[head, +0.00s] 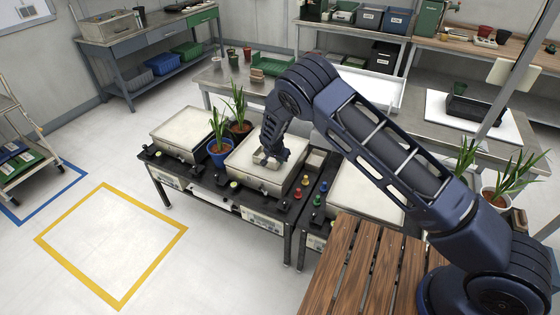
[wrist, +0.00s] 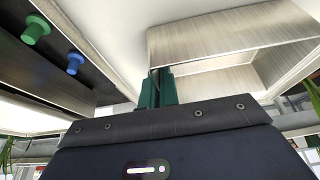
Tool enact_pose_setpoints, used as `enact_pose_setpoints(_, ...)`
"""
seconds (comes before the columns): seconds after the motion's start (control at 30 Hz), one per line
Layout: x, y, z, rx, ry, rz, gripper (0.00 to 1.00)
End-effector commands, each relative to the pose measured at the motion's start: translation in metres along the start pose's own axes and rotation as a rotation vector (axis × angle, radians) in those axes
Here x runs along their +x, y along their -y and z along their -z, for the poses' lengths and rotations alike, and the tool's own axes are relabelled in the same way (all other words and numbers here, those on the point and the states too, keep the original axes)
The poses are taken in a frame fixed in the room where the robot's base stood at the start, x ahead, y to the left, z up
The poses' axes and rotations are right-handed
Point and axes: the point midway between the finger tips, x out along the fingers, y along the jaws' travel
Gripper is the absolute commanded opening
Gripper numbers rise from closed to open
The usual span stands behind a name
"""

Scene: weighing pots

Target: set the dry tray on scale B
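Three pale-topped scales stand along a dark bench: a left scale (head: 182,127), a middle scale (head: 248,172) and a right scale (head: 350,190). Their letters are too small to read. My gripper (head: 270,160) is low over the middle scale, with a small pale shape at its tips. In the wrist view its teal fingers (wrist: 157,90) are close together beside a brushed-metal boxy piece (wrist: 215,40); whether they hold it is unclear. A black tray (head: 472,110) lies on a white board on the right bench. I cannot tell which tray is the dry one.
A blue pot (head: 220,154) and a terracotta pot (head: 240,131), both planted, stand between the left and middle scales. Coloured knobs (head: 317,200) stand between the middle and right scales. A slatted wooden table (head: 355,265) is in front. Yellow-marked floor (head: 112,240) is clear.

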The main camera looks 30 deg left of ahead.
Motion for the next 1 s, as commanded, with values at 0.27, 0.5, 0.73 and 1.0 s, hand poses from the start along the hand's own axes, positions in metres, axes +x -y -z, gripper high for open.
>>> enact_pose_setpoints(0.27,0.002,0.000,-0.001,0.000,0.000,0.000,0.14)
enact_pose_setpoints(0.5,0.002,0.000,-0.001,0.000,0.000,0.000,0.24)
enact_pose_setpoints(0.73,-0.006,0.001,0.000,0.000,0.000,0.001,0.24)
enact_pose_setpoints(1.0,-0.052,0.001,0.000,0.000,-0.001,0.002,0.24)
